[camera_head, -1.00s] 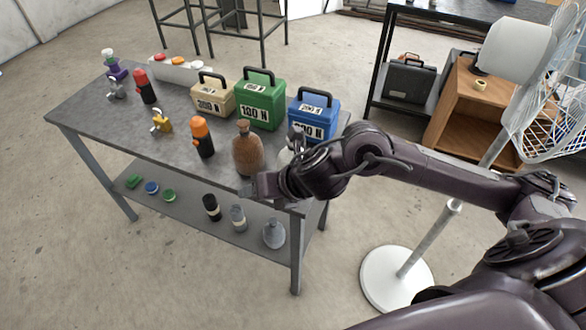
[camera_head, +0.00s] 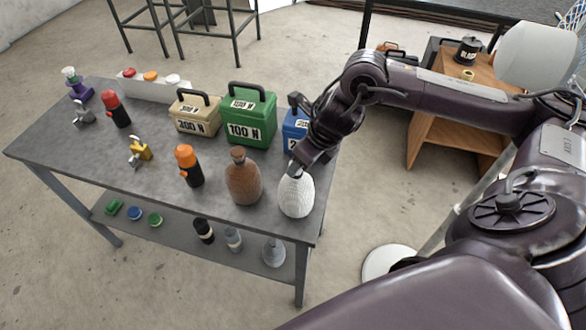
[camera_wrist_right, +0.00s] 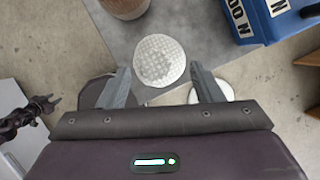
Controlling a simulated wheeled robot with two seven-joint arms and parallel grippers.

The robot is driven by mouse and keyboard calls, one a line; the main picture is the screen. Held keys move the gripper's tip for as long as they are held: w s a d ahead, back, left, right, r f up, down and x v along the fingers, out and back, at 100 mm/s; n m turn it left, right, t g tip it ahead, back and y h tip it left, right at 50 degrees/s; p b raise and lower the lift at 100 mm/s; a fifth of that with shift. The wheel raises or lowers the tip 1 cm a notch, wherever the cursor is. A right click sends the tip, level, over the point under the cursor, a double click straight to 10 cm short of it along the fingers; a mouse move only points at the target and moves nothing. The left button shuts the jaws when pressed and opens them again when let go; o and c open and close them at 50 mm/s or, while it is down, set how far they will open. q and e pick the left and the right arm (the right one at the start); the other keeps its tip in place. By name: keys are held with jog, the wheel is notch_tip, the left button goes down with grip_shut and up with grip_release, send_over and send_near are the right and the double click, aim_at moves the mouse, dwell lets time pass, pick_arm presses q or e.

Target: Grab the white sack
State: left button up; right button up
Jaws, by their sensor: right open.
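The white sack (camera_head: 296,196) is a rounded, woven-looking bag standing upright at the near right corner of the grey table top. In the right wrist view the white sack (camera_wrist_right: 160,60) is seen from above, just ahead of and between the fingertips. My right gripper (camera_wrist_right: 160,76) is open and empty, its fingers on either side of the sack's outline. In the head view it is over the sack's top and hides it; contact cannot be told. A dark arm end, seemingly my left gripper (camera_wrist_right: 44,104), shows small at the left of the wrist view.
A brown sack (camera_head: 243,178) stands just left of the white one. A blue 200 N box (camera_head: 294,128) and a green box (camera_head: 248,112) stand behind. The table's right and front edges are close to the white sack.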

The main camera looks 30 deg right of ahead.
aim_at(297, 187)
jog(key=shift+a+f+p, duration=0.3)
jog(key=shift+f+p, duration=0.35)
jog(key=shift+f, duration=0.1)
jog(key=shift+p+x, duration=0.5)
jog(key=shift+x, duration=0.3)
jog(key=x, duration=0.2)
jog(key=shift+w+a+f, duration=0.15)
jog(key=shift+w, duration=0.2)
jog(key=shift+f, duration=0.15)
jog(key=c, duration=0.7)
jog(key=shift+c, duration=1.1)
grip_shut()
pick_arm(q)
jog(key=shift+s+r, duration=0.95)
jog(key=shift+r, duration=0.3)
